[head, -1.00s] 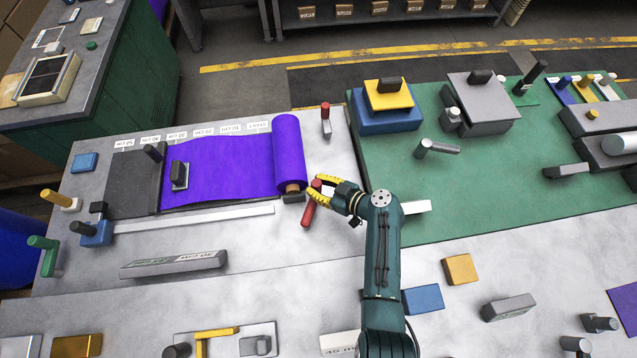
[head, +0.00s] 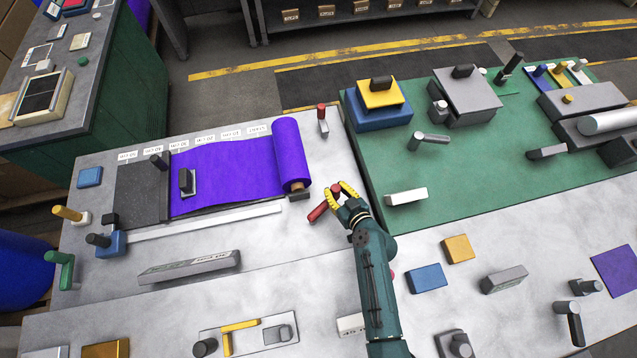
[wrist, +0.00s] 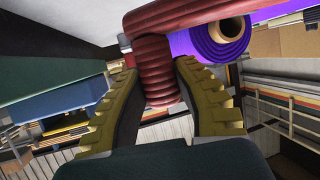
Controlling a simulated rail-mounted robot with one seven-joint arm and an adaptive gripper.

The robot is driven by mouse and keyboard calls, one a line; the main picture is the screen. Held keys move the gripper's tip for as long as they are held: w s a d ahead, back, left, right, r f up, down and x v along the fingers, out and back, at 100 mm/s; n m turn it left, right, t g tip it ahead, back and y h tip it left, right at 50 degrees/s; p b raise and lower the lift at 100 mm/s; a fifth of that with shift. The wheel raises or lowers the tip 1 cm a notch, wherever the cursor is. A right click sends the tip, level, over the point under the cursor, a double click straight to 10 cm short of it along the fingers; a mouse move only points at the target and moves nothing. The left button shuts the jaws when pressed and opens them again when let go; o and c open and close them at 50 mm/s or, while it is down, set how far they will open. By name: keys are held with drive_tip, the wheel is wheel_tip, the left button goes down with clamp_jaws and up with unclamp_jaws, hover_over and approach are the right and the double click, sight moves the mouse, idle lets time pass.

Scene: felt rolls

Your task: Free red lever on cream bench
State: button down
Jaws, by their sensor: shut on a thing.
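The red lever (head: 318,212) is on the pale bench (head: 340,240), just right of the purple felt roll's near end (head: 291,155). Its bar slants up and right to an upright red grip. My gripper (head: 338,192) is shut on this grip, with a yellow finger on each side. In the wrist view, the ribbed red lever (wrist: 160,60) stands between the yellow fingertips (wrist: 160,88). The fingers hide part of the grip in the head view.
A second red-topped handle (head: 322,113) stands near the bench's far edge. A green mat (head: 440,180) with grey, blue and yellow fixtures lies to the right. A white block (head: 406,197) sits close to my arm.

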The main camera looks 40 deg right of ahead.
drive_tip(key=shift+s+f, duration=0.15)
drive_tip(key=shift+s, duration=0.05)
idle(0.3)
drive_tip(key=c, duration=0.7)
unclamp_jaws()
drive_tip(key=shift+c, duration=0.2)
wheel_tip(320, 180, up, 10)
drive_tip(key=shift+r, duration=0.1)
drive_tip(key=shift+c, duration=0.3)
